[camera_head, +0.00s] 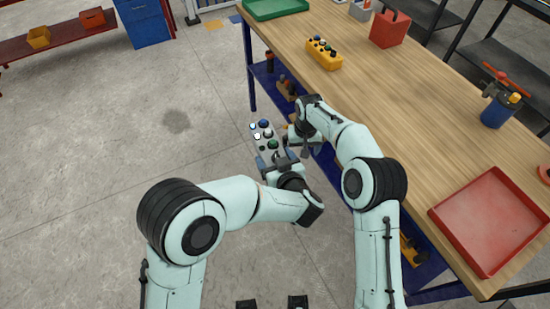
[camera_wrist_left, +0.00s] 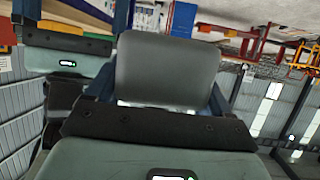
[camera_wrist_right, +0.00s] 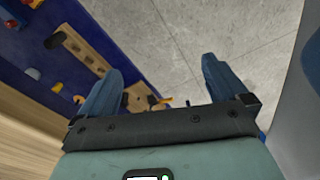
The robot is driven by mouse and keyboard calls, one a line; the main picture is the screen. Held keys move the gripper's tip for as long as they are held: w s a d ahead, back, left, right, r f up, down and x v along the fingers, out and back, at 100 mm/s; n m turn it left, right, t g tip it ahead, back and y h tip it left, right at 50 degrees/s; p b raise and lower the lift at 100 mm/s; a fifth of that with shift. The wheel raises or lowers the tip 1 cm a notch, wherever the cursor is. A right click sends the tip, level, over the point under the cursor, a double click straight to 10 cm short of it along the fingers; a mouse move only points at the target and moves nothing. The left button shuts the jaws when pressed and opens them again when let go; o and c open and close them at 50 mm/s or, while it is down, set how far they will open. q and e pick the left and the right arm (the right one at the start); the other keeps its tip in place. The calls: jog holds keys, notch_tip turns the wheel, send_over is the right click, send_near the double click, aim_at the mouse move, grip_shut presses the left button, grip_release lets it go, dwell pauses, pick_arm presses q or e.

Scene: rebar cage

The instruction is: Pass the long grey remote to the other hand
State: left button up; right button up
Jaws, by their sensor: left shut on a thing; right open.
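The long grey remote (camera_head: 265,138), with blue, white, green and dark buttons, is held above the floor beside the workbench. My left gripper (camera_head: 273,160) is shut on its near end. In the left wrist view the remote's plain grey back (camera_wrist_left: 168,70) fills the space between the fingers. My right gripper (camera_head: 291,138) is close to the right side of the remote, apparently apart from it. In the right wrist view the right gripper (camera_wrist_right: 163,85) is open and empty, with floor between its fingers. Its body also shows at the left of the left wrist view.
The wooden workbench (camera_head: 400,105) stands at the right, with a blue lower shelf holding small items. On it are a yellow button box (camera_head: 323,54), a red tray (camera_head: 490,222), a green tray (camera_head: 275,8) and a red box (camera_head: 389,28).

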jog(key=s+f+m+g+y, duration=0.1)
jog(key=s+f+y, duration=0.2)
jog(key=s+f, duration=1.7)
jog(key=s+f+m, duration=0.1)
jog(key=s+f, duration=0.1)
jog(key=s, duration=0.8)
jog(key=s+f+m, duration=0.2)
jog(key=s, duration=0.8)
jog(key=shift+a+g, duration=0.3)
jog(key=shift+s+f, duration=0.1)
